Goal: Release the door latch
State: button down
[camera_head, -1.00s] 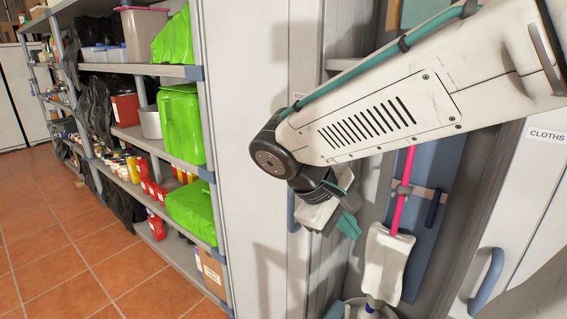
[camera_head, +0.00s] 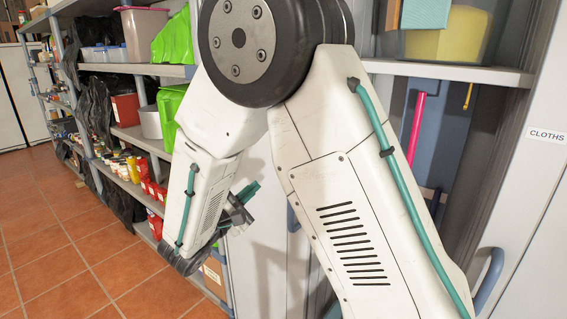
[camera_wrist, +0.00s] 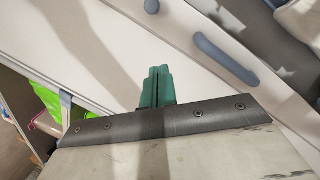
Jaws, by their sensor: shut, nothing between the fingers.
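My gripper (camera_head: 246,193) is in front of the pale cabinet door left of the open cabinet. Its teal fingers (camera_wrist: 157,86) are shut together and empty in the wrist view. A blue-grey handle (camera_wrist: 225,60) lies right of the fingertips on the pale surface, apart from them. In the head view a blue handle (camera_head: 292,217) shows partly beside my arm. Another blue handle (camera_head: 489,277) is on the right door marked CLOTHS. I cannot tell which piece is the latch; my arm hides much of the door.
Open shelves (camera_head: 125,69) with green boxes and containers stand on the left. The open cabinet holds a yellow-green box (camera_head: 447,30) and a pink-handled tool (camera_head: 416,128). The tiled floor (camera_head: 60,245) at the lower left is clear.

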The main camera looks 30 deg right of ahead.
jog(key=shift+d, duration=0.1)
jog(key=w+d+r, duration=0.2)
jog(key=d+r, duration=0.2)
jog(key=d, duration=0.6)
jog(key=shift+d+r, duration=0.25)
jog(key=shift+r, duration=0.05)
notch_tip(320, 180, up, 4)
jog(key=shift+f, duration=0.3)
